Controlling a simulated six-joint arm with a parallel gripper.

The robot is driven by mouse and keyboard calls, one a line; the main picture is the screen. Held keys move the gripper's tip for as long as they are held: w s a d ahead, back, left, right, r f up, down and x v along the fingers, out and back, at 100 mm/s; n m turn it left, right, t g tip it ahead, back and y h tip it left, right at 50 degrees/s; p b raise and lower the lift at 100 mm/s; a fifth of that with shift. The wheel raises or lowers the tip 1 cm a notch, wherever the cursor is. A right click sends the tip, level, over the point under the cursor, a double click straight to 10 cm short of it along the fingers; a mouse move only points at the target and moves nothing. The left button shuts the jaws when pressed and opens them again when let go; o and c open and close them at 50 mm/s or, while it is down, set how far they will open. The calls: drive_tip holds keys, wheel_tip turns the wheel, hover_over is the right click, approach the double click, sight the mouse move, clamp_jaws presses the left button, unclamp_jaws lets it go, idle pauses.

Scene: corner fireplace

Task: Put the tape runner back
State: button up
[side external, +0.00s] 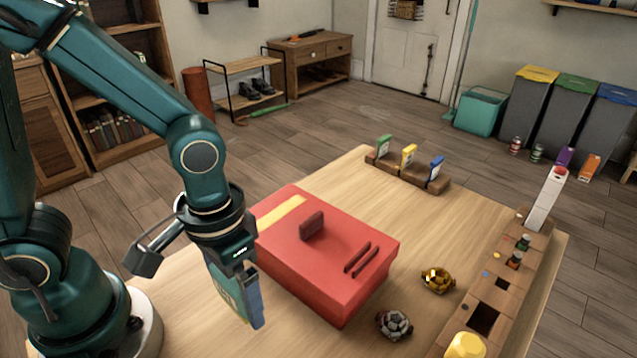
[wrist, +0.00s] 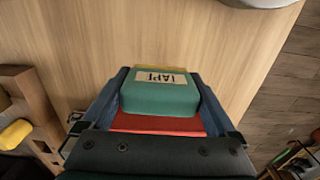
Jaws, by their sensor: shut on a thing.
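My gripper (side external: 238,300) is shut and points down in front of the left side of the red box, above the wooden table. In the wrist view my gripper (wrist: 160,105) has a blue finger on each side of the tape runner (wrist: 160,95). The tape runner is a rounded teal block with a pale label reading something like "TAPE", with red and yellow parts showing around it. In the side view the tape runner (side external: 222,292) is partly hidden by the fingers. A wooden organizer (side external: 535,262) along the table's right edge has several openings, including a large dark square one.
A red box (side external: 345,290) with a raised grip and two dark bars fills the table's middle. A yellow-brown turtle-like figure (side external: 437,280) and a grey one (side external: 394,324) stand right of it. A wooden rack (side external: 405,175) with coloured cards stands behind. Bare table (side external: 460,222) lies between rack and organizer.

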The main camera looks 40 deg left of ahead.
sight(240, 309)
drive_tip(key=shift+f, duration=2)
drive_tip(key=shift+f, duration=0.1)
drive_tip(key=o, duration=0.9)
drive_tip(key=shift+o, duration=0.2)
wheel_tip(240, 309, up, 12)
drive_tip(key=shift+a+r, duration=0.1)
drive_tip(key=shift+r, duration=0.1)
drive_tip(key=a+r+t, duration=0.3)
drive_tip(key=a+t, duration=0.2)
drive_tip(key=shift+a+t, duration=0.2)
drive_tip(key=shift+t, duration=0.1)
